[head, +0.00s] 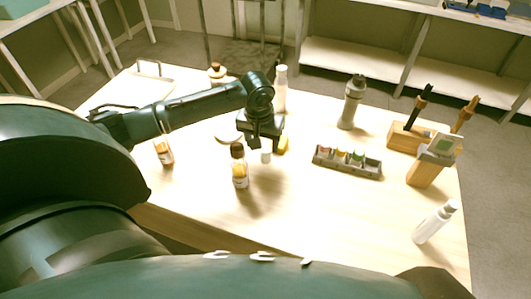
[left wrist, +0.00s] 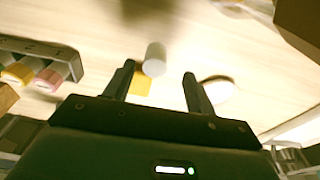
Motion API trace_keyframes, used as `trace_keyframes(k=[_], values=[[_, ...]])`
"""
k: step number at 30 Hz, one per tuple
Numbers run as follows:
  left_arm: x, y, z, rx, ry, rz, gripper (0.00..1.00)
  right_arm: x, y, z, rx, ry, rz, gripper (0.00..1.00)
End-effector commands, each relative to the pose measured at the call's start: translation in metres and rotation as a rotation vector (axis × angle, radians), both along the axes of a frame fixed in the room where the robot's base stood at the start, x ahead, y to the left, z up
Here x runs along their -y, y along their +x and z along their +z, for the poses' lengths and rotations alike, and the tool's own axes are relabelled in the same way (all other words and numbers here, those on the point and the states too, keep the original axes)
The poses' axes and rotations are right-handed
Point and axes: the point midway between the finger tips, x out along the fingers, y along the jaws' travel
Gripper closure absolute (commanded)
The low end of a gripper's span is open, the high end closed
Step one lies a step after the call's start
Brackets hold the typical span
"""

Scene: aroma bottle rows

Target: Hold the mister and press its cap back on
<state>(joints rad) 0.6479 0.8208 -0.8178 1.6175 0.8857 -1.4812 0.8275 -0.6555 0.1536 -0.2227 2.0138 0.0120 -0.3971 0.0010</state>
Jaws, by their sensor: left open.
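A slim white bottle with a narrow top (head: 435,222), perhaps the mister, stands at the front right of the table. A similar white bottle (head: 281,90) stands at the back, partly behind my left arm. A small white cylinder (head: 266,155), looking like a loose cap, is on the table just below my left gripper (head: 264,141). In the left wrist view the white cylinder (left wrist: 154,59) shows between and beyond the fingertips of my left gripper (left wrist: 160,70), nearer the left finger. The gripper is open and empty. My right gripper is out of view.
Brown-capped bottles (head: 240,168) (head: 163,150) stand to the left. A yellow piece (head: 282,145) lies beside the white cylinder. A grey tray with coloured vials (head: 347,162), a grey cylinder (head: 351,102) and wooden holders (head: 405,138) are to the right. The front middle is clear.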

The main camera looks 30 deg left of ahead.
Motion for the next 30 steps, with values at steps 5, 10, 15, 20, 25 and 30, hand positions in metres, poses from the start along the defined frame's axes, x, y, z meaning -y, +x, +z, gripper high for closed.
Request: trace_keyframes(k=[5,10,15,20,25,30], values=[[0.004,0.006,-0.020,-0.003,-0.002,0.000,0.44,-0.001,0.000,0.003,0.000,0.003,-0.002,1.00],[0.004,0.010,-0.044,-0.001,0.001,0.000,0.44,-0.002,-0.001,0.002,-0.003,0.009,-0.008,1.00],[0.003,0.011,-0.051,0.001,0.001,-0.001,0.44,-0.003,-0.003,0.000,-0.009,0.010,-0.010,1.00],[0.003,0.011,-0.050,0.000,0.000,-0.001,0.44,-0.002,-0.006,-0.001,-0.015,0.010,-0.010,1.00],[0.003,0.011,-0.050,0.000,0.001,-0.001,0.49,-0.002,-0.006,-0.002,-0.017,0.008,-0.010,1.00],[0.003,0.011,-0.050,0.000,0.001,-0.001,0.63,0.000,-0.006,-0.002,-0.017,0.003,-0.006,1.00]])
